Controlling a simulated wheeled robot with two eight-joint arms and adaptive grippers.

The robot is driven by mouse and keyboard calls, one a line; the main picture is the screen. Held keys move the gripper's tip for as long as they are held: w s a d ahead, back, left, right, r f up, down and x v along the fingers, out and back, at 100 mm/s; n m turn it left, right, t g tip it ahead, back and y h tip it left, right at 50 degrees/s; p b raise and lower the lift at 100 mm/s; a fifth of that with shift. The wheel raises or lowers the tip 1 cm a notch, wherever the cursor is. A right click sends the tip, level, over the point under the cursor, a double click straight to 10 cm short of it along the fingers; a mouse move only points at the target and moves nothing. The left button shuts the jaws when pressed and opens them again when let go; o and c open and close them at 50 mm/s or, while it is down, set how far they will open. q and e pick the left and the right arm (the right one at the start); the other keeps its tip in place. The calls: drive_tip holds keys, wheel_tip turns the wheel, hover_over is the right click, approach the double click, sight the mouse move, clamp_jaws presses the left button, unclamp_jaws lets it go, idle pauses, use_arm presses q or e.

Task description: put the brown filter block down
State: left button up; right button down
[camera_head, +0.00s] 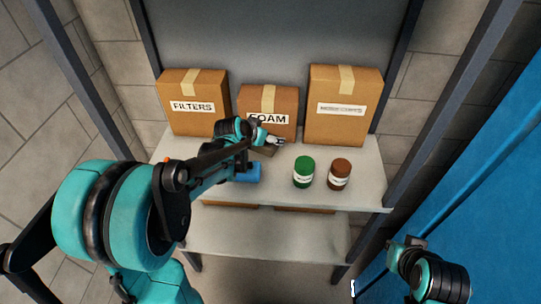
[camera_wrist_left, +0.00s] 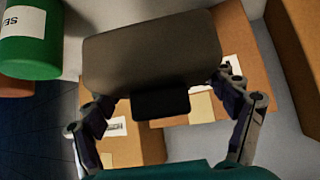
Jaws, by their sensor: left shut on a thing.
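The brown filter block (camera_wrist_left: 150,50) is a grey-brown slab with rounded corners, held between the two fingers of my left gripper (camera_wrist_left: 165,100) in the left wrist view. In the head view my left gripper (camera_head: 272,139) is over the middle of the shelf, in front of the FOAM box. Only a small part of the block (camera_head: 265,150) shows there, below the fingers. I cannot tell whether the block touches the shelf. My right arm is at the lower right, away from the shelf; its gripper (camera_head: 405,243) is too unclear to read.
The shelf (camera_head: 345,198) holds cardboard boxes marked FILTERS (camera_head: 192,122) and FOAM (camera_head: 285,103), and a third box (camera_head: 343,85). A green jar (camera_head: 303,165) and a brown jar (camera_head: 340,167) stand right of the gripper. A blue object (camera_head: 248,173) lies near my left arm.

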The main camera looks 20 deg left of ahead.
use_arm(q)
drive_tip(key=shift+w+a, duration=0.2)
drive_tip(key=shift+a, duration=0.2)
drive_tip(key=a+f+b, duration=0.1)
drive_tip(key=a+f, duration=0.1)
drive_tip(key=a, duration=0.1)
drive_tip(key=w+a+f, duration=0.1)
drive_tip(key=a+f, duration=0.1)
drive_tip(key=a, duration=0.2)
drive_tip(key=w+a+f+b, duration=0.1)
drive_tip(key=a+f, duration=0.1)
drive_tip(key=a, duration=0.1)
drive_tip(key=shift+a+f+b, duration=0.3)
drive_tip(key=shift+b, duration=0.05)
drive_tip(key=shift+a+f, duration=0.15)
wheel_tip(320, 180, down, 3)
drive_tip(key=shift+f+b, duration=0.2)
drive_tip(key=shift+b, duration=0.45)
drive_tip(key=shift+f, duration=0.25)
